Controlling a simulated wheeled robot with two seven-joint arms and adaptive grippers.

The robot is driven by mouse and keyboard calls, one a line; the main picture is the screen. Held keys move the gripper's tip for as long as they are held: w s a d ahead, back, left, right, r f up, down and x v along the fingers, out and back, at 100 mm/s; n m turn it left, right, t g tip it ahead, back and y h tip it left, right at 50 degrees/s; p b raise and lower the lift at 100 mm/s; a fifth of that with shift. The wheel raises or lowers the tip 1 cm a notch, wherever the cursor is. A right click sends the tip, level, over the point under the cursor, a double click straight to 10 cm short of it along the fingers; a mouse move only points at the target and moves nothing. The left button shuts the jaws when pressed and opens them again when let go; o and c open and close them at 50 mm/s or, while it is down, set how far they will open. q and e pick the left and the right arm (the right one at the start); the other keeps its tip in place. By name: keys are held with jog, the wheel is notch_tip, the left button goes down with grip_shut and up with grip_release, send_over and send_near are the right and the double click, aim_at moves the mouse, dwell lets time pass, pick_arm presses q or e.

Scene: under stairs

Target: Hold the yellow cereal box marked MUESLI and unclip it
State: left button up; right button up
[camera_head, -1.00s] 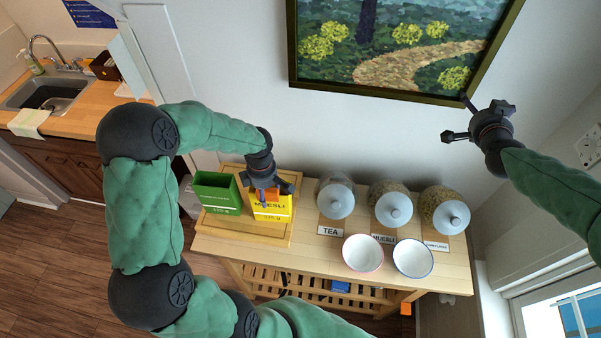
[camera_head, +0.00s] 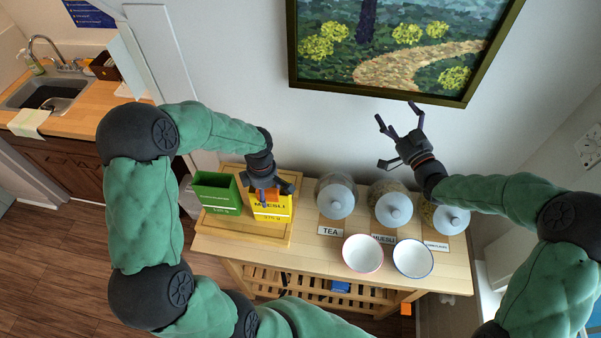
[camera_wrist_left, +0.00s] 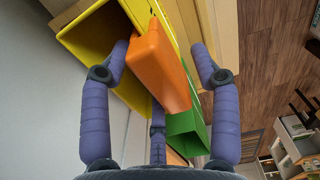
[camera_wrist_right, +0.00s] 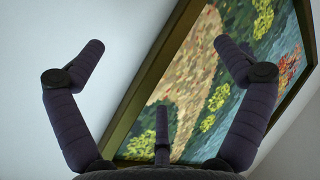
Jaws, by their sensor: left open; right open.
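The yellow cereal box marked MUESLI (camera_head: 271,211) stands on a wooden tray at the left of the table. An orange clip (camera_head: 271,195) is at its top. In the left wrist view the box (camera_wrist_left: 93,40) is open at the top and the orange clip (camera_wrist_left: 166,70) is on its edge. My left gripper (camera_head: 268,194) is open at the box, its fingers around the clip; I cannot tell whether they touch it. My right gripper (camera_head: 396,133) is open and empty above the jars, in front of the wall. In the right wrist view its fingers (camera_wrist_right: 160,60) are spread.
A green box (camera_head: 217,192) stands left of the yellow box on the tray (camera_head: 240,233). Jars marked TEA (camera_head: 336,198) and MUESLI (camera_head: 392,206) and a third jar (camera_head: 449,218) stand to the right. Two bowls, one pink-rimmed (camera_head: 362,253) and one blue-rimmed (camera_head: 413,257), are in front. A framed picture (camera_head: 400,50) hangs behind.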

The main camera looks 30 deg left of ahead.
jog(key=s+a+f+n+g+y, duration=0.3)
jog(key=s+a+f+n+g, duration=0.2)
jog(key=s+a+n+g, duration=0.55)
jog(key=s+a+f+n+g+h, duration=0.4)
jog(key=s+a+f+n+g, duration=0.1)
jog(key=s+a+f+g, duration=0.3)
notch_tip(320, 180, down, 10)
jog(key=h, duration=0.1)
jog(key=x, duration=0.8)
jog(key=shift+a+r+n, duration=0.15)
jog(key=shift+r+n, duration=0.15)
jog(key=shift+n, duration=0.15)
jog(key=shift+s+t, duration=0.15)
jog(key=shift+t, duration=0.1)
jog(key=c, duration=1.6)
